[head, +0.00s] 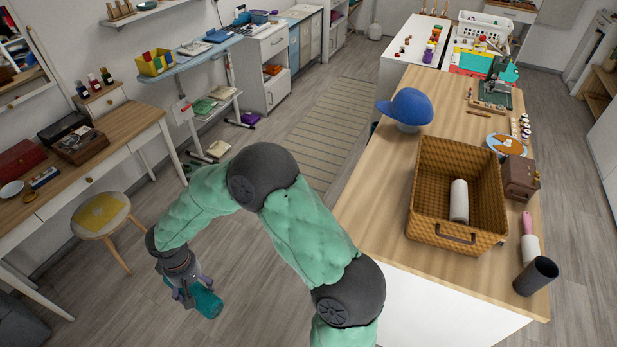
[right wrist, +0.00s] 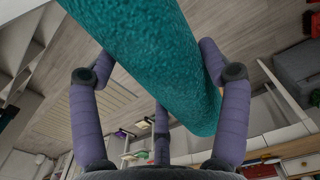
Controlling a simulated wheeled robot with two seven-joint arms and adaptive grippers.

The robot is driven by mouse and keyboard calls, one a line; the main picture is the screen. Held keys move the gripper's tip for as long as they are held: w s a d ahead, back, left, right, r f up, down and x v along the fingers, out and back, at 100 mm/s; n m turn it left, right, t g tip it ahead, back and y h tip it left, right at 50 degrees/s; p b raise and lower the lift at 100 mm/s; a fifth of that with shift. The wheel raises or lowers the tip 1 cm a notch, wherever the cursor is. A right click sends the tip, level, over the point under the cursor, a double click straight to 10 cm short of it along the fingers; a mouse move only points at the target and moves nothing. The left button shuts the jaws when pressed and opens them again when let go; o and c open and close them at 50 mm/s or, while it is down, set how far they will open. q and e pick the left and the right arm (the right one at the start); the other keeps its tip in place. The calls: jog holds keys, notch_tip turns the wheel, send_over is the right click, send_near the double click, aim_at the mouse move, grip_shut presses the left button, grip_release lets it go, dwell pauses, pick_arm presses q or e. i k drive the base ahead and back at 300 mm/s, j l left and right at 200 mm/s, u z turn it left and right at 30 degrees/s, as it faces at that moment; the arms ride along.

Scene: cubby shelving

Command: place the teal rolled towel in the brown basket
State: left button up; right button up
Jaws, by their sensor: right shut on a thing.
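The teal rolled towel (head: 207,302) is held in my right gripper (head: 186,291), low over the floor at the left of the head view. In the right wrist view the towel (right wrist: 150,50) crosses the picture at a slant, with the purple fingers of my right gripper (right wrist: 155,75) around it. The brown basket (head: 428,190) stands on the wooden counter to the right, well apart from the gripper. A white roll (head: 459,201) stands inside the basket. My left gripper is not in view.
The wooden counter (head: 365,203) also bears a blue cap (head: 408,106), a brown box (head: 520,178), a pink-handled roller (head: 529,240) and a dark cup (head: 537,276). A round stool (head: 101,216) and a desk (head: 120,135) stand at left. Open floor lies between.

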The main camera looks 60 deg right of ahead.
aim_at(434, 203)
jog(key=k+z, duration=0.1)
jog(key=z, duration=0.35)
jog(key=k+z, duration=0.1)
jog(key=z, duration=0.8)
jog(key=k+l+z, duration=0.15)
jog(key=z, duration=0.3)
jog(key=l+z, duration=0.15)
jog(key=z, duration=0.25)
